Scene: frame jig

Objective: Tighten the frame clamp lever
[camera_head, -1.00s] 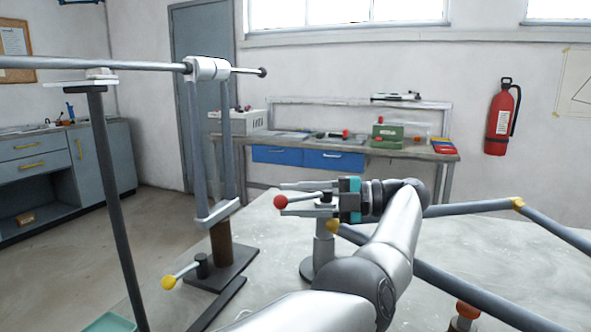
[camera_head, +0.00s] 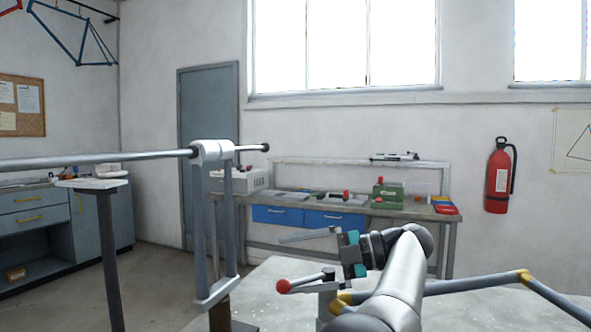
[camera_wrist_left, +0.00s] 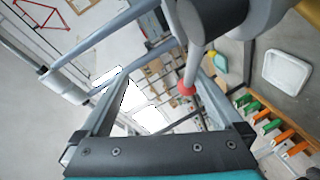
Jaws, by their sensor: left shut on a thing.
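The clamp lever is a thin light rod with a red ball end (camera_head: 283,286), low in the middle of the head view. The red ball also shows in the left wrist view (camera_wrist_left: 186,88). My left gripper (camera_head: 300,263), with grey fingers and teal parts, is at the lever. In the left wrist view its fingers (camera_wrist_left: 160,85) stand to either side of the ball, and it is shut on the lever. The contact itself is hard to see. The lever's stand is mostly below the head view's edge. My right gripper is not in view.
A grey frame tube with an orange-yellow joint (camera_head: 524,276) runs right of my arm. An upright with a white clamp (camera_head: 211,151) holds a horizontal bar at left. A white tray (camera_wrist_left: 287,72) shows in the wrist view. The back workbench (camera_head: 400,211) stands well behind.

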